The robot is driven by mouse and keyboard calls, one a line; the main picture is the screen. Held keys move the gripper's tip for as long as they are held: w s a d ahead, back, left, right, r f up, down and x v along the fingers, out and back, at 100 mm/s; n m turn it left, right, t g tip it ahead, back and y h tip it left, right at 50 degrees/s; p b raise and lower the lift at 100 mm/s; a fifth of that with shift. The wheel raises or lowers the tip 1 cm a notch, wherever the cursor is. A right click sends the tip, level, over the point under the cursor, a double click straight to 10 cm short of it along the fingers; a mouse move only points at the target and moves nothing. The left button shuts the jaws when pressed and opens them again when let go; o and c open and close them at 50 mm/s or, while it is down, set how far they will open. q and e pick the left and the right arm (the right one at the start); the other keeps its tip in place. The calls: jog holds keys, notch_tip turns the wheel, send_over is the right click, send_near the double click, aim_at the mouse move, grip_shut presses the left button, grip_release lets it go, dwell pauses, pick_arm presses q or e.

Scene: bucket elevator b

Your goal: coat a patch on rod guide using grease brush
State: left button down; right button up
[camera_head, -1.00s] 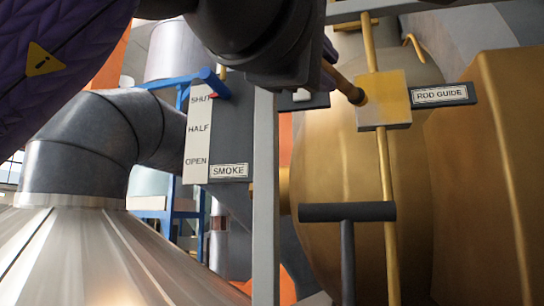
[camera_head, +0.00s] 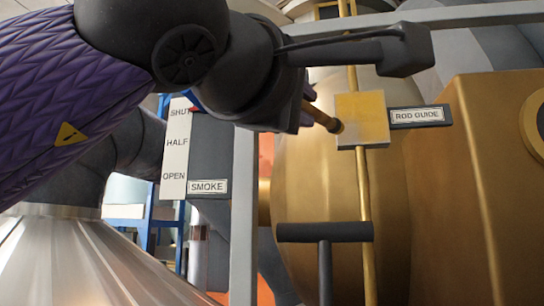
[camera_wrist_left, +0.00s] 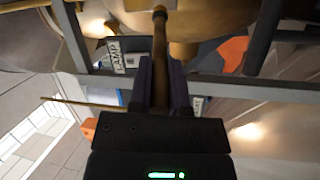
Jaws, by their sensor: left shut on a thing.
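The rod guide (camera_head: 362,121) is a brass-coloured square block on a thin vertical rod, with a dark "ROD GUIDE" label plate (camera_head: 420,116) at its right. My left gripper (camera_head: 308,106) is left of the block, partly hidden behind my dark wrist. It is shut on the grease brush (camera_head: 322,117), a brown-gold stick with a dark round tip. The tip overlaps the block's left edge; I cannot tell whether it touches. In the left wrist view the brush (camera_wrist_left: 160,45) points away between the two fingers (camera_wrist_left: 160,88). My right gripper is out of view.
A "SMOKE" lever plate (camera_head: 208,186) marked SHUT, HALF and OPEN stands left of a grey upright post (camera_head: 243,215). A dark T-shaped handle (camera_head: 325,232) is below the block. A large brass vessel (camera_head: 310,190) lies behind. A "LAMP" label (camera_wrist_left: 115,50) shows in the left wrist view.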

pick_arm(q)
jog(key=shift+w+d+p, duration=0.2)
jog(key=shift+w+p, duration=0.1)
jog(key=shift+w, duration=0.45)
jog(key=shift+d, duration=0.1)
dwell(1.1)
jog(key=shift+s, duration=0.1)
